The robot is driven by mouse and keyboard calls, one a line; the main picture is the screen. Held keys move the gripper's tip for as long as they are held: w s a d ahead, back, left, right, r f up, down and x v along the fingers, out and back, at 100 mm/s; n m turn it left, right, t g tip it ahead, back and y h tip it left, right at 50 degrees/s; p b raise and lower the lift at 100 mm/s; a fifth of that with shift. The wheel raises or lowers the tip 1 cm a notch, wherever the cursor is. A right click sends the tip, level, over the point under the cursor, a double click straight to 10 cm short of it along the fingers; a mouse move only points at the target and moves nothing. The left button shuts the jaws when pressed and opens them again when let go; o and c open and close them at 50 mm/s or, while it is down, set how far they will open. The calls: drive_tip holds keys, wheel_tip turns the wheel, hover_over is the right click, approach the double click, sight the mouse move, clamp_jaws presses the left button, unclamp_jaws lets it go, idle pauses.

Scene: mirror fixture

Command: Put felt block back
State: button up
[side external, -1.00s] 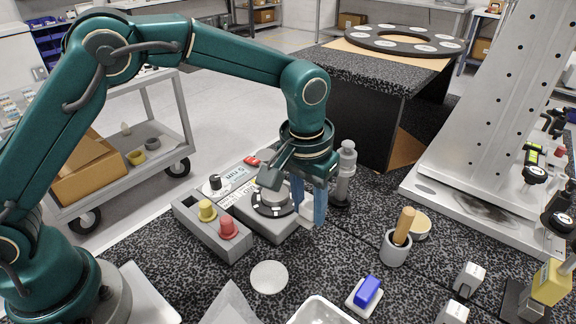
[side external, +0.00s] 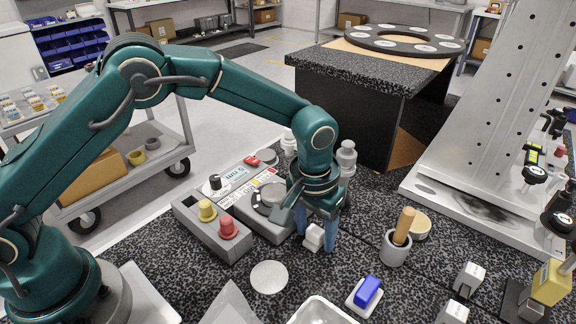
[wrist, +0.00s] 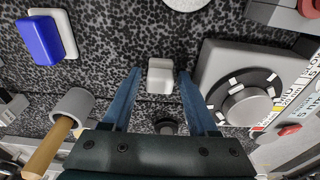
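A small white block (side external: 313,238) stands on the speckled black bench, between the blue fingers of my gripper (side external: 316,236). In the wrist view the white block (wrist: 160,76) lies between the fingertips (wrist: 160,72), with a gap on each side. My gripper is open and low over the bench, pointing down. A blue block (side external: 368,291) rests on a white base near the front; the blue block also shows at upper left in the wrist view (wrist: 39,40). I cannot tell from the pictures which of these is felt.
A grey box with a round dial (side external: 270,197) stands close left of my gripper, beside a box with red and yellow knobs (side external: 228,229). A cup with a wooden handle (side external: 396,246) stands to the right. A white disc (side external: 269,277) lies in front. Small white blocks (side external: 470,277) stand further right.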

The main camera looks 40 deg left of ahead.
sight(311, 244)
drive_tip(key=shift+r, duration=0.1)
drive_tip(key=s+a+r, duration=0.2)
drive_tip(key=r, duration=0.6)
drive_tip(key=s+a+r, duration=0.1)
drive_tip(key=a+r, duration=0.1)
drive_tip(key=r, duration=0.6)
drive_tip(key=s+a+t, duration=0.4)
drive_tip(key=s+a, duration=0.5)
drive_tip(key=s, duration=0.6)
drive_tip(key=shift+a+f, duration=0.4)
drive_tip(key=shift+f, duration=0.05)
